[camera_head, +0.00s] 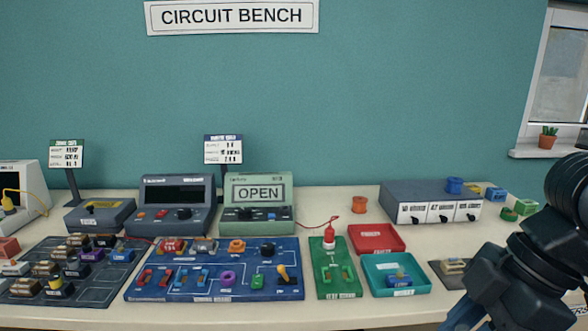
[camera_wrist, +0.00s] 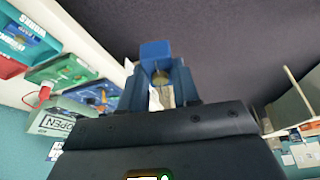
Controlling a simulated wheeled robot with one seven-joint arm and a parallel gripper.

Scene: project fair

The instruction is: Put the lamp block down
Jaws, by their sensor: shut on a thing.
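My gripper (camera_wrist: 158,88) is shut on the lamp block (camera_wrist: 156,50) in the wrist view. The block is blue, with a small rounded bulb-like part between the blue fingers. Dark floor lies behind it, so it appears held off the bench, near the front edge. In the head view only part of my gripper (camera_head: 466,314) shows at the bottom right, and the held block cannot be made out. A teal tray (camera_head: 424,287) stands on the bench, left of my gripper, with a blue block (camera_head: 398,280) in it. Its label in the wrist view partly reads "WORKS".
A red tray (camera_head: 365,232) sits behind the teal one. A green board (camera_head: 336,284) with a red probe (camera_head: 329,237), a blue circuit board (camera_head: 205,290) and a meter reading OPEN (camera_head: 258,215) stand left. A grey drawer unit (camera_head: 410,191) is at the back right.

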